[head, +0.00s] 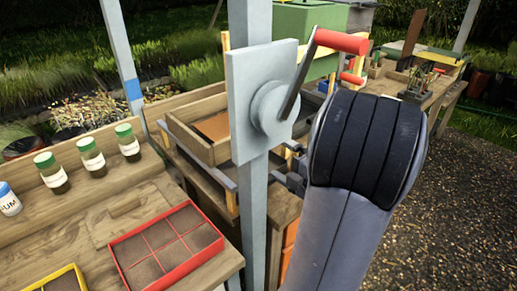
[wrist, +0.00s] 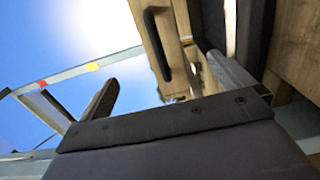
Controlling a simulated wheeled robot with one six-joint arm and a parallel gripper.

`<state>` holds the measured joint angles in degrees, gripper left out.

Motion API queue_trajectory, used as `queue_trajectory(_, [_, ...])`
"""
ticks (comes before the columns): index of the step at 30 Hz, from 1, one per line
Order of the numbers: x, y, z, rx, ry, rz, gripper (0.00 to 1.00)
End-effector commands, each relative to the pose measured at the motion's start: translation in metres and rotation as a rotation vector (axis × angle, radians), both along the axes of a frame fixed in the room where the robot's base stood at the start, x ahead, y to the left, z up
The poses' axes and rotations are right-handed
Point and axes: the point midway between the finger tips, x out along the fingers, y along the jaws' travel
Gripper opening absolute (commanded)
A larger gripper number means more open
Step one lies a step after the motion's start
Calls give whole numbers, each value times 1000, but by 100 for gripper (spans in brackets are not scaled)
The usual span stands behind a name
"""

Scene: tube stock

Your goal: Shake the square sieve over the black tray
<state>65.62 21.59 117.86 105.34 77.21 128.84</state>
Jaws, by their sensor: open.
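A square wooden frame, probably the sieve (head: 190,141), sits at the middle of the head view behind the grey post, which hides its right part. A brown panel shows inside it. In the wrist view a wooden side with a black handle (wrist: 162,45) stands above my gripper; it may be part of this sieve. I cannot make out the black tray.
A grey post with a plate and red-handled crank (head: 341,41) stands close by my arm. A red divided tray (head: 166,247) and several green-capped jars (head: 92,158) sit on the left bench. Another bench with tools (head: 440,85) is at the back right. Gravel (head: 465,200) lies open at right.

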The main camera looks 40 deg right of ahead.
Motion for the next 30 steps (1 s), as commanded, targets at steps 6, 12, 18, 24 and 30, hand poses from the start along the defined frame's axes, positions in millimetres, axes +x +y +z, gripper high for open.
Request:
queue_trajectory(6, [27,3,-2,-3,-1,4,100])
queue_trajectory(12, [51,5,2,1,0,3,100])
queue_trajectory(18, [72,6,1,2,0,2,100])
queue_trajectory(24, [84,7,1,0,0,0,100])
queue_trajectory(30, [88,7,0,0,0,0,100])
